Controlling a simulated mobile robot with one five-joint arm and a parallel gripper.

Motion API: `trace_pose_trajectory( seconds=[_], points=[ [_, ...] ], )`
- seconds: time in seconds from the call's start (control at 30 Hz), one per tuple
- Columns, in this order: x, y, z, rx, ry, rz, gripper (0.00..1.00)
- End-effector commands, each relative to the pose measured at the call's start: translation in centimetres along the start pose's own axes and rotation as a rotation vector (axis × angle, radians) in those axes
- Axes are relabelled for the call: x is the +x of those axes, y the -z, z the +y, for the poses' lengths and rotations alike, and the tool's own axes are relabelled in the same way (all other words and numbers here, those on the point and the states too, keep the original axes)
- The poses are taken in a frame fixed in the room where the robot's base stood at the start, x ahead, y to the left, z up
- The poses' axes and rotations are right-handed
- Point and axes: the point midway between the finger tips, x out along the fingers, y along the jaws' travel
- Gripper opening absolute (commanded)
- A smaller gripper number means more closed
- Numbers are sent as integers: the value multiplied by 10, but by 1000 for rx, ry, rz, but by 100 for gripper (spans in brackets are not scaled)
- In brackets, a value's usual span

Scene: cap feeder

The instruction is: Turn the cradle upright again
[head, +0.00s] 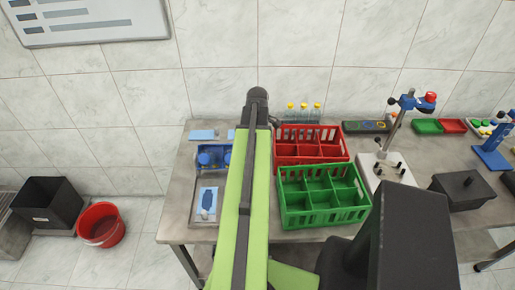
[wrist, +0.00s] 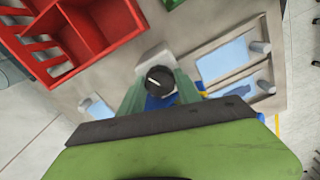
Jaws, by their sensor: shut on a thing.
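My gripper (wrist: 160,88) shows in the wrist view, its two grey-green fingers closed around a black round knob (wrist: 159,77) with a white line on top. A blue part (wrist: 158,103) shows just below the knob, between the fingers. In the head view my arm hides the gripper and the knob. A blue frame (head: 213,157) with round blue pieces stands just left of my arm, and it looks like the cradle. I cannot tell whether it is upright or tilted, nor surely whether the knob belongs to it.
The red crate (head: 311,158) and green crate (head: 322,208) stand right of my arm. A tray (head: 196,217) with a light blue mat lies front left. Yellow-capped bottles (head: 303,116) stand at the back. A stand with a white base (head: 385,185) is farther right.

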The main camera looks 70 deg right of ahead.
Motion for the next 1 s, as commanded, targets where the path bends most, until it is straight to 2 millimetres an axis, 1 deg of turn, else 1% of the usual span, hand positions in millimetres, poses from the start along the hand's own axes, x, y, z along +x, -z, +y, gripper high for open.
trace_pose_trajectory(
  seconds=[0.2, 0.33, 0.43, 0.63, 0.67, 0.7, 0.77, 0.8, 1.0],
  points=[
    [0, 0, 0, -436, 0, 0, 0],
    [0, 0, 0, -662, 0, 0, 0],
    [0, 0, 0, -745, 0, 0, 0],
    [0, 0, 0, -756, -1, 0, 0],
    [0, 0, 0, -756, -1, 0, 41],
    [0, 0, 0, -755, -1, 0, 46],
    [0, 0, 0, -755, -1, 0, 54],
    [0, 0, 0, -755, -1, 0, 56],
    [0, 0, 0, -754, 0, 0, 56]
  ],
)
